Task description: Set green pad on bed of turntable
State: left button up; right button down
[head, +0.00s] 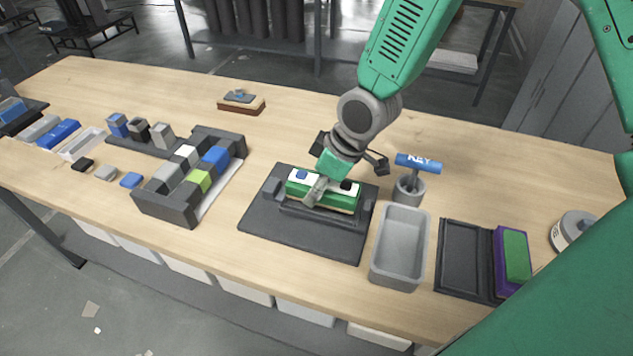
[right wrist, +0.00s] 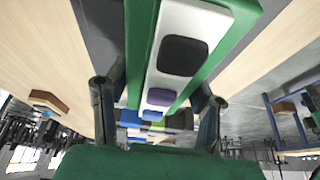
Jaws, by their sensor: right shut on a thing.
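My right gripper (head: 328,172) comes down from above at the middle of the table. It is shut on a long green block (head: 343,202) with a white top strip, which carries a blue and a black piece. In the right wrist view the fingers (right wrist: 158,100) lie on either side of this green block (right wrist: 219,62). The block sits at or just above a raised dark holder on a dark square base (head: 270,222); I cannot tell if they touch. A second green pad (head: 516,255) lies on a purple block in the black tray at right. No part is clearly recognisable as a turntable. My left gripper is out of view.
A grey bin (head: 400,247), a black tray (head: 459,260) and a cup with a blue KEY-marked handle (head: 418,163) stand right of the base. A dark rack with coloured blocks (head: 178,208) stands left. A brown block (head: 241,104) lies behind. The front table strip is clear.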

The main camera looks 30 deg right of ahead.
jog(key=shift+f, duration=0.8)
dwell(1.4)
jog(key=c, duration=0.6)
grip_release()
jog(key=o, duration=0.3)
notch_tip(320, 180, up, 7)
jog(key=p, duration=0.6)
jog(key=shift+r+p, duration=0.1)
jog(key=shift+p, duration=0.3)
